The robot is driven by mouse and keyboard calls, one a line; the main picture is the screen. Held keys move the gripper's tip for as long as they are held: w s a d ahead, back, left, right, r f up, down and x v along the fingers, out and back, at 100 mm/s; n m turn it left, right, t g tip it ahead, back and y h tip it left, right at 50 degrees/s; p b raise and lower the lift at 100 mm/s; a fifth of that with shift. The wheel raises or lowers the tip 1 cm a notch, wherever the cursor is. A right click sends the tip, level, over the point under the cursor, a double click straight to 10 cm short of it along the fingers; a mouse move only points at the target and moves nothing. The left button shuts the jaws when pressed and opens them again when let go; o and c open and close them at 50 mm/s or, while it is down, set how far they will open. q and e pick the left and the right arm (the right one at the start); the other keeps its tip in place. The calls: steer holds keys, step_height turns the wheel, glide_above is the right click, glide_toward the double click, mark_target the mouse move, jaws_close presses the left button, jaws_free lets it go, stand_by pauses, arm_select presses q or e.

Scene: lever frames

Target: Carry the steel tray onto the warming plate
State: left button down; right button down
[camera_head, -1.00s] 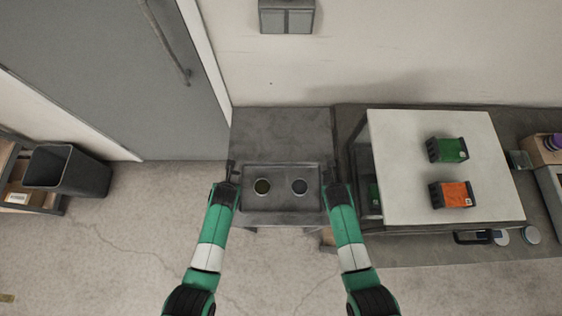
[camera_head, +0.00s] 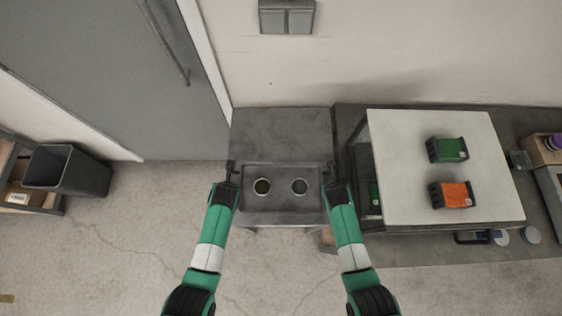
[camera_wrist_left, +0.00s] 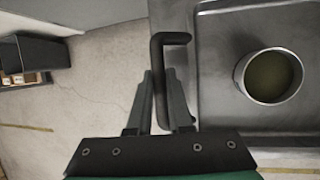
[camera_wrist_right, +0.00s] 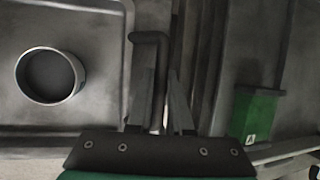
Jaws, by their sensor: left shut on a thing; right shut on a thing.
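The steel tray (camera_head: 281,205) is a grey rectangle with a raised rim, in the middle of the head view over a dark grey stand. Two round cups sit in it: a left cup (camera_head: 262,187) with greenish contents and a right cup (camera_head: 299,186) with a grey inside. My left gripper (camera_wrist_left: 161,95) is shut on the tray's dark left handle (camera_wrist_left: 157,50). My right gripper (camera_wrist_right: 162,95) is shut on the dark right handle (camera_wrist_right: 150,38). The tray looks level; I cannot tell whether it touches the stand. I cannot clearly identify the warming plate.
The dark grey stand top (camera_head: 280,130) is bare behind the tray. Close on the right is a raised white-topped platform (camera_head: 400,150) with a green block (camera_head: 447,150) and an orange block (camera_head: 452,195). A bin (camera_head: 68,172) stands far left, with open floor between.

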arm_select(q)
steer(key=shift+d+r, duration=0.1)
steer(key=shift+d, duration=0.05)
arm_select(e)
steer(key=shift+a+r, duration=0.15)
